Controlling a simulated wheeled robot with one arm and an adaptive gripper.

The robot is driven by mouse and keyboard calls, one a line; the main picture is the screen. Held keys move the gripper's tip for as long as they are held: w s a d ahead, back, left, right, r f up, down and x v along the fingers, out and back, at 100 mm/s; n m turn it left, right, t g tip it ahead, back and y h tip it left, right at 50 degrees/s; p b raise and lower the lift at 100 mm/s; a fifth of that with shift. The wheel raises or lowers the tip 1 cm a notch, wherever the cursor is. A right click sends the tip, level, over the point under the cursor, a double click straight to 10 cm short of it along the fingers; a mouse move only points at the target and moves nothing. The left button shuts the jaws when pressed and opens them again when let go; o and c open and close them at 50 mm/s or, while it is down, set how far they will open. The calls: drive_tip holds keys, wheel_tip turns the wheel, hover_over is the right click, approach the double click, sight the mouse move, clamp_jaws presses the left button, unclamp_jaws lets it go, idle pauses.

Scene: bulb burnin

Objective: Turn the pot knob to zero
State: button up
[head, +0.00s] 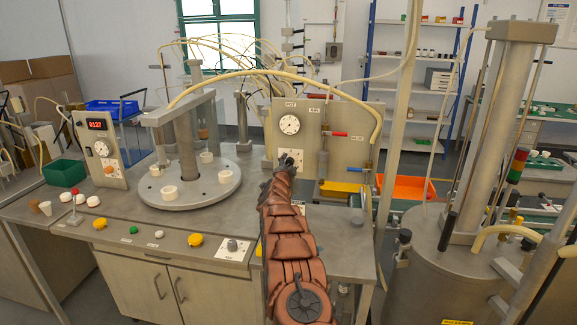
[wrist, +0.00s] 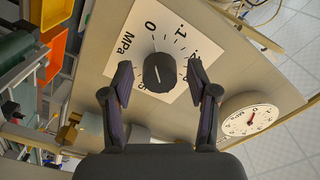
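The pot knob (wrist: 160,73) is a dark round knob on a white dial plate (wrist: 126,38) marked 0, .1 and MPa. The plate is on the upright panel (head: 345,125) labelled POT in the head view. My gripper (wrist: 161,69) is open, with one finger on each side of the knob and a gap visible on both sides. I cannot tell where the knob's pointer stands. A white round gauge (wrist: 248,120) with a red needle is beside the plate; it also shows above my gripper (head: 290,158) in the head view (head: 289,124). There, my gripper mostly hides the knob.
A red-handled valve (head: 335,133) is right of the gauge. A round plate (head: 187,188) with white cups, a hose (head: 290,76) and a bench knob plate (head: 231,254) are near my arm.

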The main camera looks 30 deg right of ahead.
drive_tip(key=shift+s, duration=0.1)
idle(0.3)
drive_tip(key=v, duration=1.2)
idle(0.6)
idle(0.5)
